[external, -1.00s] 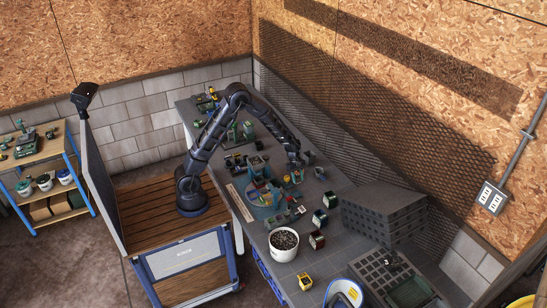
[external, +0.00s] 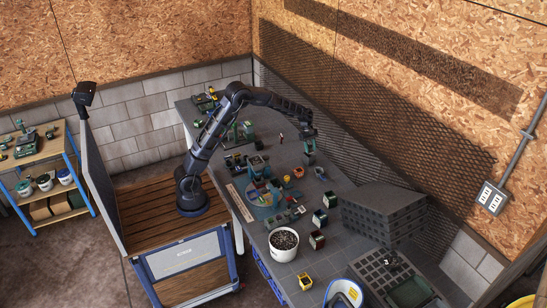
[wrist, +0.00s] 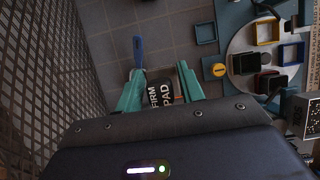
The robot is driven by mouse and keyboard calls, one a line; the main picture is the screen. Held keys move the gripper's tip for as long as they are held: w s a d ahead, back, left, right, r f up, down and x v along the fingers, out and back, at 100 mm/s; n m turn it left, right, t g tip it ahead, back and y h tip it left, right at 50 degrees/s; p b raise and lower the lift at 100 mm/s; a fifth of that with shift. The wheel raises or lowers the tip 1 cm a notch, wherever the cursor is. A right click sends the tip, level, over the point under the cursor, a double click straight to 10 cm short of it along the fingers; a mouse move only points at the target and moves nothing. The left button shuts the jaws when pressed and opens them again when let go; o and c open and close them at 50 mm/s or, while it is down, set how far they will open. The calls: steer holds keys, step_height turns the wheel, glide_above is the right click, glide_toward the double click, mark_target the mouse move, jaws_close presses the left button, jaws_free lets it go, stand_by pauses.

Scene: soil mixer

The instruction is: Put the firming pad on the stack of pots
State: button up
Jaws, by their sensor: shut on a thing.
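The firming pad is a dark block with white lettering, of which "FIRM" and "PAD" can be read in the wrist view (wrist: 160,94). My gripper (wrist: 160,88), with teal fingers, is shut on it. In the external view my gripper (external: 309,150) points down over the far part of the workbench, near the mesh wall. How high the pad is above the bench is hard to tell. A dark square pot (wrist: 245,63) sits on a pale round plate (wrist: 235,42), right of my gripper in the wrist view. I cannot tell which pots form the stack.
A blue-handled tool (wrist: 138,50) is close beyond my fingers. Grey stacked trays (external: 385,212) and a white bucket (external: 284,244) stand on the bench. The mesh wall (wrist: 40,80) is close on the left.

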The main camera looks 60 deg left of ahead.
step_height(320, 180, up, 4)
steer(key=r, duration=0.1)
glide_above(311, 155)
steer(key=f, duration=1.3)
steer(key=a+f, duration=0.1)
steer(key=f, duration=0.6)
steer(key=shift+a+f, duration=0.1)
steer(key=shift+f, duration=0.1)
steer(key=shift+f, duration=0.1)
steer(key=o, duration=1)
